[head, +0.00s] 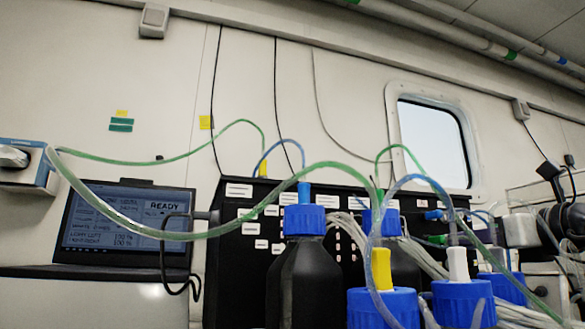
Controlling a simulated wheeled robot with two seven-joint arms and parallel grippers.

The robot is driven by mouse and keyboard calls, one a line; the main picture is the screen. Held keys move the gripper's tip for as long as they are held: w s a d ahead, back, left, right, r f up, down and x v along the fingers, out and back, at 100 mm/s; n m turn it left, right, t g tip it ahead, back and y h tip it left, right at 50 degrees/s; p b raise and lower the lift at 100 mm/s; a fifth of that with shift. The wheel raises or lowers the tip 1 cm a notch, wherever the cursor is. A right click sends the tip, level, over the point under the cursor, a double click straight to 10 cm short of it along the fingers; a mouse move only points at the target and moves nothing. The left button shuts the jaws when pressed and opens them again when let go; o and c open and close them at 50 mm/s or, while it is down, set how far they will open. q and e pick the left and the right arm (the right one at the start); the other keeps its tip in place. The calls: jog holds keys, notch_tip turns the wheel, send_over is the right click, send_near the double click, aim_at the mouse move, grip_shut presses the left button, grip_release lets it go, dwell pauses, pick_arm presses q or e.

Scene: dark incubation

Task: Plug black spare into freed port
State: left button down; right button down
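A black cabinet (232,273) with white labels stands behind the bottles; tubes and bundled pale lines run in front of its face. I cannot tell which of its ports is free. A black cable (163,250) loops at the cabinet's left side, in front of the screen, and its lower end hangs near the screen's right edge. I cannot tell whether this is the black spare. A dark bottle (305,285) with a blue cap (305,220) and blue fitting hides part of the cabinet. Neither gripper can be made out in the head view.
A screen (125,228) reading READY stands at left. Green tubes (200,232) arch across the front from a blue-white box (30,178). Blue-capped bottles (383,306) crowd the lower right, one with a yellow fitting (381,268). Dark equipment and cables fill the right edge.

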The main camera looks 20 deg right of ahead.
jog(key=c, duration=1.7)
grip_release()
jog(key=shift+c, duration=0.2)
